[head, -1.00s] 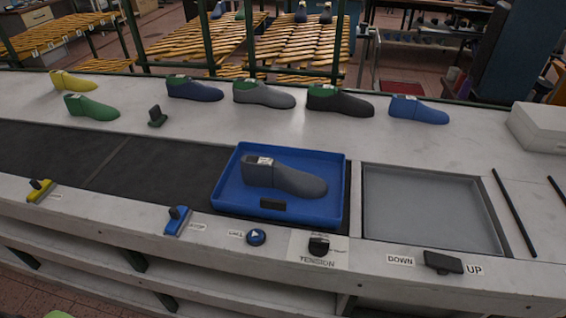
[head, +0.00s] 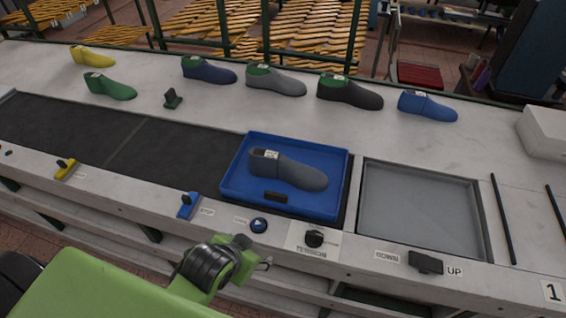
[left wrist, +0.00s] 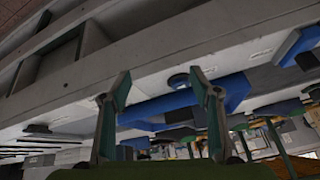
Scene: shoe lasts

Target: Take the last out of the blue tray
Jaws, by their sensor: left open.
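The grey last (head: 290,172) lies in the blue tray (head: 332,207), which stands at the right end of the dark belt. It has a pale label on its top and its toe points right. My left gripper (head: 250,256) is low in front of the bench, below and left of the tray, apart from it. In the left wrist view my left gripper (left wrist: 160,85) is open, with nothing between its two fingers. That view looks tilted along the bench front, with blue shapes beyond the fingers. My right gripper is not in view.
Several other lasts stand along the back of the bench, including a black one (head: 350,93) and a blue one (head: 427,106). A grey recessed plate (head: 425,205) lies right of the tray. The front edge carries a blue lever (head: 188,205), a round button (head: 259,225) and a black knob (head: 314,238).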

